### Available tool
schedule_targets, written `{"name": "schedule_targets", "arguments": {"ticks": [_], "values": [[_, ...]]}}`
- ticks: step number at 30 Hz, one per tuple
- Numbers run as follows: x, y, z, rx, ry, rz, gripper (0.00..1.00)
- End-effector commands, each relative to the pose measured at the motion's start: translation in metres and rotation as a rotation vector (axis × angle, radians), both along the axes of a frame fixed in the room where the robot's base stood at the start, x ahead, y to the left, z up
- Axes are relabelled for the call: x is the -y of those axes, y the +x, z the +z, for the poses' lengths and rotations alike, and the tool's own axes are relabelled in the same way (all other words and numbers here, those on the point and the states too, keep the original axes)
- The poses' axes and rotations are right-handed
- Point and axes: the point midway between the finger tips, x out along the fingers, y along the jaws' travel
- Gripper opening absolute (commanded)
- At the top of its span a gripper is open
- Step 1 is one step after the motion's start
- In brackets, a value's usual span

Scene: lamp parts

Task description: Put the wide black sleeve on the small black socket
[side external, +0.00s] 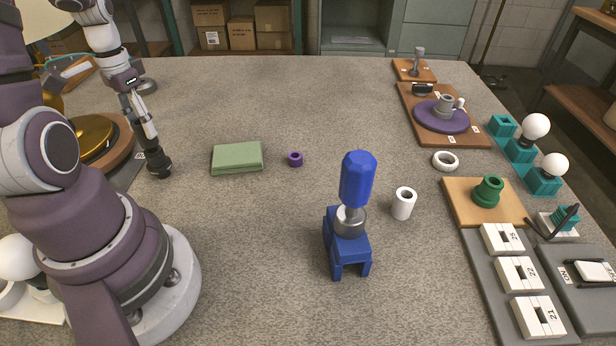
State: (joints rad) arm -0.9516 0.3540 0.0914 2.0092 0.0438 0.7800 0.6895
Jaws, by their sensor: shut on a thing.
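My gripper (149,137) is at the left of the table, pointing down. It is shut on a dark piece (159,165) at its tip, which looks like the wide black sleeve. The piece is round and wider than the narrow part above it. It is low over the table, beside the wooden round base; I cannot tell whether it touches anything below. I cannot make out the small black socket for certain; it may be hidden under or inside the dark piece.
A brass dome (94,136) on a wooden base stands left of my gripper. Boards line the right edge.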

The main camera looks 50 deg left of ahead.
Motion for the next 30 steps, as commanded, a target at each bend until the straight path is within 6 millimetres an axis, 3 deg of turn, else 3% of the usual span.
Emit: {"name": "schedule_targets", "arguments": {"ticks": [16, 17, 21, 23, 30], "values": [[0.0004, 0.0003, -0.0145, 0.001, 0.000, -0.002, 0.04], [0.0004, 0.0003, -0.0150, 0.000, 0.000, -0.002, 0.35], [0.0003, 0.0004, -0.0145, 0.001, 0.001, -0.002, 0.54], [0.0003, 0.0004, -0.0145, 0.001, 0.001, -0.002, 0.60], [0.0002, 0.0005, -0.0143, 0.002, 0.002, -0.002, 0.60]]}}
